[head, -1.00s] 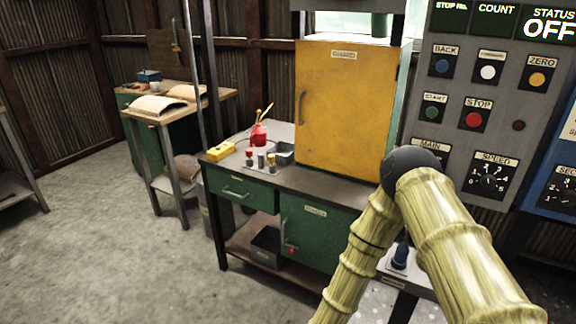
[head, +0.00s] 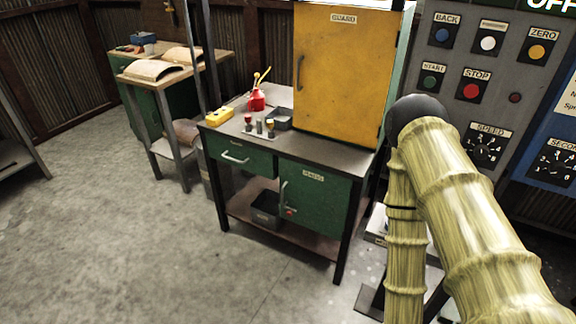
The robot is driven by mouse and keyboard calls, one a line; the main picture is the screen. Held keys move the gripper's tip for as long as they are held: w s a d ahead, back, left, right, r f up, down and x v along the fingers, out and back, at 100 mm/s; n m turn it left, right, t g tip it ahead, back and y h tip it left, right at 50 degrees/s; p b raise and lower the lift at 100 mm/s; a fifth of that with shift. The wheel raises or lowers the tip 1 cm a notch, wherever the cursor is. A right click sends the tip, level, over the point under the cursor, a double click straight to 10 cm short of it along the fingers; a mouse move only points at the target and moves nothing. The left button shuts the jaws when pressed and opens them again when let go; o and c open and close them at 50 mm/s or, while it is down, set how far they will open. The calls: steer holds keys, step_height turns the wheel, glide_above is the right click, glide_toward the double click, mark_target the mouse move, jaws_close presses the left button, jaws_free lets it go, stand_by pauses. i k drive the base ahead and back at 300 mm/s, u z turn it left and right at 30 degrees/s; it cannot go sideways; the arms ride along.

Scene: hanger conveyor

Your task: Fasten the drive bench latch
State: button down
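The bench (head: 345,156) stands in the middle of the head view, with a dark top and green fronts. Its green cabinet door (head: 318,205) has a label, a pale upright handle (head: 284,197) and a small red part (head: 290,212) low by the left edge, which may be the latch. The door looks closed; whether the latch is fastened is too small to tell. My gripper is not in view. Only my arm shows, in a yellowish ribbed cover, to the right of the bench.
A green drawer (head: 240,158) is at left. A control panel (head: 455,60) stands at right. The floor (head: 130,240) in front is clear.

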mark_target(289, 214)
steer(key=k, duration=1.25)
steer(key=u, duration=0.7)
steer(key=i, duration=1.4)
steer(key=z, duration=0.55)
